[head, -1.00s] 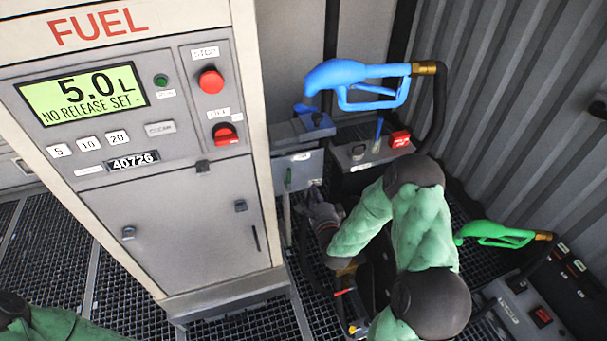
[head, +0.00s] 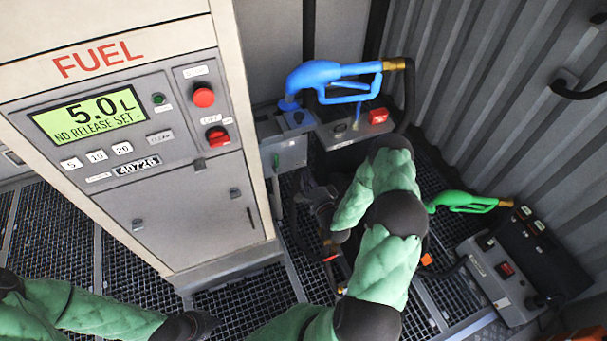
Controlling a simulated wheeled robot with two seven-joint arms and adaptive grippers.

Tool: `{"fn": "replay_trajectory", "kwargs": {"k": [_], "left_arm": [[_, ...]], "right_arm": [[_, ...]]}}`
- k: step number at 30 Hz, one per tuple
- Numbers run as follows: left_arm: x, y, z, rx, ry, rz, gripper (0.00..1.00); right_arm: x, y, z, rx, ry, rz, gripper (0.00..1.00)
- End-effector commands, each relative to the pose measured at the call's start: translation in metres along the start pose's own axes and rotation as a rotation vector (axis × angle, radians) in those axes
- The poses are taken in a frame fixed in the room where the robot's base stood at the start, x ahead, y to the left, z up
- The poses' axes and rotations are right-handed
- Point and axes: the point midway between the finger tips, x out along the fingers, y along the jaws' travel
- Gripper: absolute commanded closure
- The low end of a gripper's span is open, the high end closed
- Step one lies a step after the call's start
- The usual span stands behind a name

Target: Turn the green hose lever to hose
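The green nozzle (head: 465,202) lies at the right, by a grey and black unit (head: 500,280). My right gripper (head: 322,205) is dark and partly hidden by my arm. It is low beside the cabinet, below the green lever, and its fingers cannot be made out. My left arm ends in a dark part (head: 190,326) at the bottom edge; its fingers are not clear either.
The fuel cabinet (head: 190,215) fills the left; its display reads 5.0 L, NO RELEASE SET. The blue nozzle (head: 330,78) is at the grey box, with its black hose (head: 409,95) behind. A corrugated wall (head: 480,100) closes the right. Open grating (head: 60,240) lies at the left.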

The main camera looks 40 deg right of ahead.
Motion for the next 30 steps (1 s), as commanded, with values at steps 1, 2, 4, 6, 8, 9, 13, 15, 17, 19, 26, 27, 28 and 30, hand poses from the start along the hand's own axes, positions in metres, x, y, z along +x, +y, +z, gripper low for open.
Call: {"fn": "replay_trajectory", "kwargs": {"k": [1, 2, 4, 6, 8, 9, 13, 15, 17, 19, 26, 27, 28, 30], "left_arm": [[0.001, 0.0, 0.0, 0.0, 0.0, 0.0, 1.0], [0.002, -0.001, 0.0, 0.0, 0.0, 0.0, 1.0], [0.002, -0.001, 0.0, 0.0, 0.0, 0.0, 1.0], [0.003, -0.001, 0.0, 0.0, 0.0, 0.0, 1.0], [0.004, -0.001, 0.0, 0.0, 0.0, 0.0, 1.0], [0.004, -0.002, 0.0, 0.0, 0.0, 0.0, 1.0], [0.005, -0.002, 0.0, 0.0, 0.0, 0.0, 1.0], [0.005, -0.002, 0.0, 0.0, 0.0, 0.0, 1.0], [0.005, -0.002, 0.0, 0.0, 0.0, 0.0, 1.0], [0.005, -0.002, 0.0, 0.0, 0.0, 0.0, 1.0], [0.005, -0.002, 0.0, 0.0, 0.0, 0.0, 1.0], [0.005, -0.002, 0.0, 0.0, 0.0, 0.0, 1.0], [0.005, -0.002, 0.0, 0.0, 0.0, 0.0, 1.0], [0.005, -0.002, 0.0, 0.0, 0.0, 0.0, 1.0]], "right_arm": [[0.01, 0.0, 0.001, -0.002, -0.003, -0.003, 1.0], [0.016, 0.0, 0.001, -0.002, -0.002, -0.003, 1.0], [0.029, 0.0, 0.001, -0.002, -0.003, -0.003, 1.0], [0.043, 0.0, 0.001, -0.001, -0.003, -0.004, 1.0], [0.054, -0.001, 0.001, -0.001, -0.002, -0.003, 1.0], [0.061, 0.0, 0.001, -0.002, -0.002, -0.003, 1.0], [0.079, 0.0, 0.007, 0.003, -0.004, 0.001, 1.0], [0.08, 0.0, 0.018, 0.003, -0.004, 0.001, 1.0], [0.082, -0.001, 0.025, 0.001, -0.003, 0.0, 1.0], [0.084, -0.001, 0.03, 0.001, -0.001, -0.001, 1.0], [0.085, -0.001, 0.039, 0.001, 0.001, 0.0, 1.0], [0.085, -0.001, 0.039, 0.001, 0.001, 0.0, 1.0], [0.085, -0.001, 0.039, 0.001, 0.001, 0.0, 1.0], [0.085, -0.001, 0.039, 0.001, 0.001, 0.0, 1.0]]}}
